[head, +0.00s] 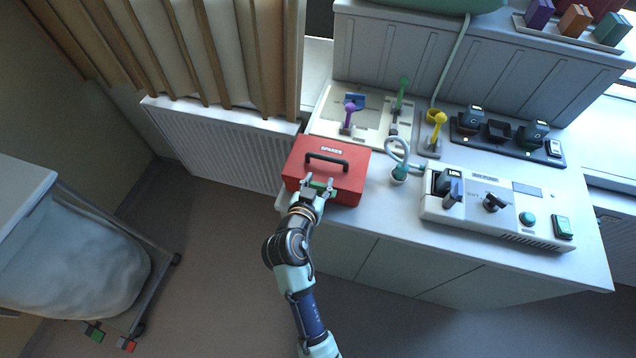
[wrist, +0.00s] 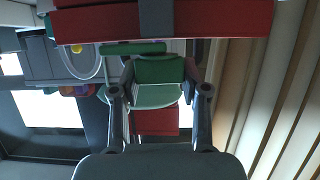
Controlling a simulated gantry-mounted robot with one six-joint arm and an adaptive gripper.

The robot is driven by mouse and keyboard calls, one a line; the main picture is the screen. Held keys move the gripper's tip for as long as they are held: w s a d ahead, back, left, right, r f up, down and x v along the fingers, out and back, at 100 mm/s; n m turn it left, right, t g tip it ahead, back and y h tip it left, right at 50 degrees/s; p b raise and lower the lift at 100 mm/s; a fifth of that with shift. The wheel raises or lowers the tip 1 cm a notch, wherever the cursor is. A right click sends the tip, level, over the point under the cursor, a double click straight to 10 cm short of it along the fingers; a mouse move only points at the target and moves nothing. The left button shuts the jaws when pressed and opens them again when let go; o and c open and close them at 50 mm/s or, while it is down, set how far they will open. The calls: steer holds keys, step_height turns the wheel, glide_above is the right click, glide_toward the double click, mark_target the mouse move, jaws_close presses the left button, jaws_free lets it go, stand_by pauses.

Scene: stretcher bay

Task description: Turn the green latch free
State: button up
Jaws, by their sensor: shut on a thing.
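A red box marked "SPARES" (head: 350,172) sits at the front left of the counter, lid down, with a dark handle on top. Its green latch (head: 323,187) is on the front edge. My gripper (head: 319,191) reaches it from the front and is shut on it. In the wrist view the green latch (wrist: 160,70) lies between my two fingers, with the red box (wrist: 220,20) above it in the picture. The fingers partly cover the latch, and its exact angle is hard to tell.
Behind the box a pale panel (head: 328,120) carries purple and green upright levers. To the right are a yellow lever (head: 436,128), a hose plug (head: 399,173) and a white control unit (head: 470,215). A radiator (head: 220,145) stands left. The floor in front is open.

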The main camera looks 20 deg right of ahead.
steer(key=shift+f, duration=0.15)
steer(key=o, duration=1.2)
steer(key=shift+c, duration=0.2)
steer(key=v, duration=1.2)
steer(key=s+a+r+n+t+y+p, duration=0.25)
steer(key=s+a+r+n+y, duration=0.25)
steer(key=a+r+n+y, duration=0.6)
step_height(320, 180, up, 22)
steer(key=d+m+h+p, duration=0.2)
steer(key=m+p, duration=0.1)
steer(key=p, duration=1.7)
steer(key=shift+p, duration=0.4)
